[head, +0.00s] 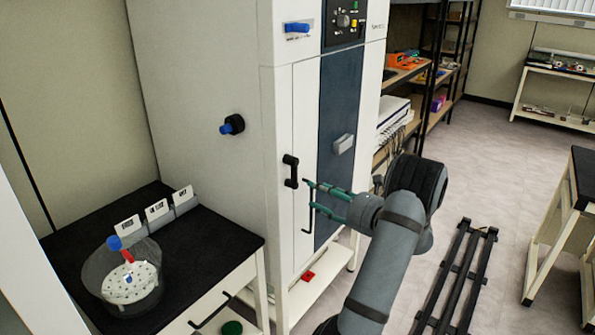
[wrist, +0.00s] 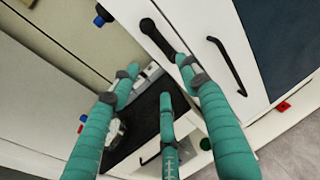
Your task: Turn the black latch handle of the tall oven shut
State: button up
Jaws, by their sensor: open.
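The tall white oven (head: 310,130) fills the middle of the head view, its door looking flush with the body. Its short black latch handle (head: 290,171) points downward near the door's left edge. In the wrist view the latch handle (wrist: 160,38) lies slantwise at the top, just beyond the fingertips. My gripper (head: 312,194) has teal fingers, open and empty, just right of the latch handle in the head view. In the wrist view my gripper (wrist: 158,76) shows its fingers spread, with the right fingertip near the handle's lower end; I cannot tell whether they touch.
A thin black bar handle (wrist: 227,65) sits right of the latch. A blue-black knob (head: 232,125) sticks out of the oven's side. A black-topped bench (head: 200,250) at left holds a clear round vessel (head: 125,285). Black rails (head: 460,275) lie on the floor at right.

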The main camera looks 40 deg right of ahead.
aim_at(295, 169)
jog(key=shift+m+t, duration=0.4)
jog(key=shift+t, duration=0.1)
jog(key=w+r+p, duration=0.1)
jog(key=w, duration=0.2)
jog(key=w+r+p, duration=0.1)
jog(key=w, duration=0.2)
jog(key=w+r+p, duration=0.1)
jog(key=w, duration=0.2)
jog(key=shift+w+d, duration=0.1)
jog(key=shift+w, duration=0.2)
jog(key=shift+w+f, duration=0.2)
jog(key=shift+w, duration=0.25)
jog(key=c, duration=0.4)
jog(key=shift+s, duration=0.1)
jog(key=shift+c, duration=1.1)
jog(key=c, duration=0.5)
jog(key=shift+s+f, duration=0.1)
grip_shut()
